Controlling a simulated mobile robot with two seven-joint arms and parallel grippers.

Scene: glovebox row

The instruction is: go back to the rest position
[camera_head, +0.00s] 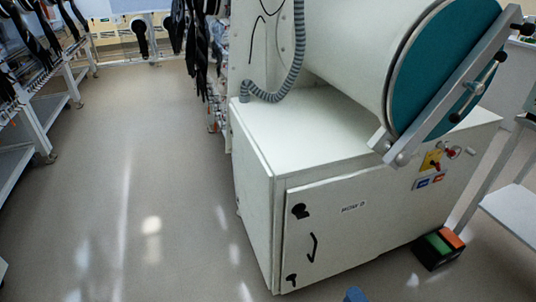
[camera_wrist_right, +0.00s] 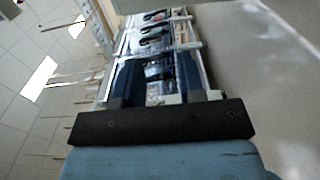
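In the head view only a small blue tip (camera_head: 353,295) of my right arm or gripper shows at the bottom edge. In the right wrist view a black bar on a blue body, part of my right gripper (camera_wrist_right: 160,122), fills the lower middle. My left gripper is in neither view.
A white cabinet (camera_head: 335,225) carries a large cylinder with a teal round door (camera_head: 445,60). A black pedal box (camera_head: 437,248) with green and orange tops lies on the floor at its right. Racks (camera_head: 40,115) stand at far left. The floor (camera_head: 140,180) between is clear.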

